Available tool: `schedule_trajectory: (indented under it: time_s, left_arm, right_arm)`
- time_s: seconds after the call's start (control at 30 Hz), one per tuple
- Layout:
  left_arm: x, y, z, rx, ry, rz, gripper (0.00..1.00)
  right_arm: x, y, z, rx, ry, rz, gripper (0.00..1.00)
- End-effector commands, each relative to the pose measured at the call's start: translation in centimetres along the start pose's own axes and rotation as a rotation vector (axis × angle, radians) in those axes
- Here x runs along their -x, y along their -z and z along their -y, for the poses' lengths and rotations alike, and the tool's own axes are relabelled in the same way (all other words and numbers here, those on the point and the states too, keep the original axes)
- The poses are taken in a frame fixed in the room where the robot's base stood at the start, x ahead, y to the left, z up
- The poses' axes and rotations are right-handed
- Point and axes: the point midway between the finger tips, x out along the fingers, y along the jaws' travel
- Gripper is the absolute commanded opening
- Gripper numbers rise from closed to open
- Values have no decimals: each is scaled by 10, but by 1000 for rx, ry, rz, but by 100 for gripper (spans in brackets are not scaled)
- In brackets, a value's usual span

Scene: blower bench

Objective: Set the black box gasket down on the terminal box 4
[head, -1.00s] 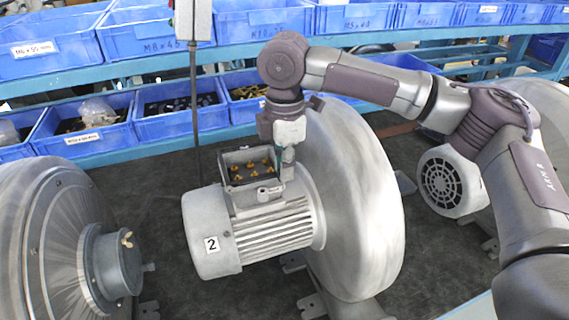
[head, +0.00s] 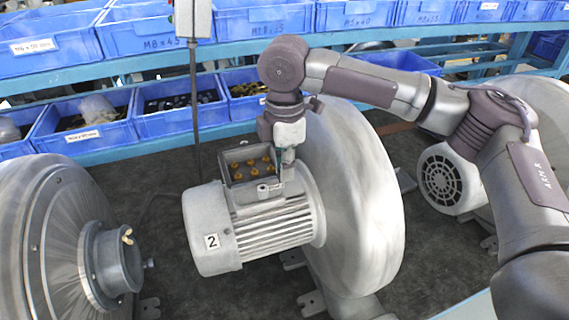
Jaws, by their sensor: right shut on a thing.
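My right gripper (head: 287,158) points down at the box's right rear corner and is shut. The black box gasket (head: 226,171) seems to be the thin dark frame at the box's rim, with its right side at my fingertips. I cannot tell whether it touches the rim or is just above it. My left gripper is out of view.
The large blower housing (head: 350,200) stands right behind the motor, under my right arm. Another blower (head: 50,240) stands at left, and a further motor (head: 448,180) at right. Blue bins (head: 95,143) line the rack behind.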

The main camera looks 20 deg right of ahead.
Motion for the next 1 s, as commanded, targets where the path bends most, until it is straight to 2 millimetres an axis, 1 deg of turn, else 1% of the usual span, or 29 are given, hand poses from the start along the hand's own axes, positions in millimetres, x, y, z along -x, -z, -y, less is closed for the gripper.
schedule_trajectory:
  time_s: [1.0]
  left_arm:
    - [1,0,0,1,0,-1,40]
  right_arm:
    - [-10,0,0,0,1,0,0]
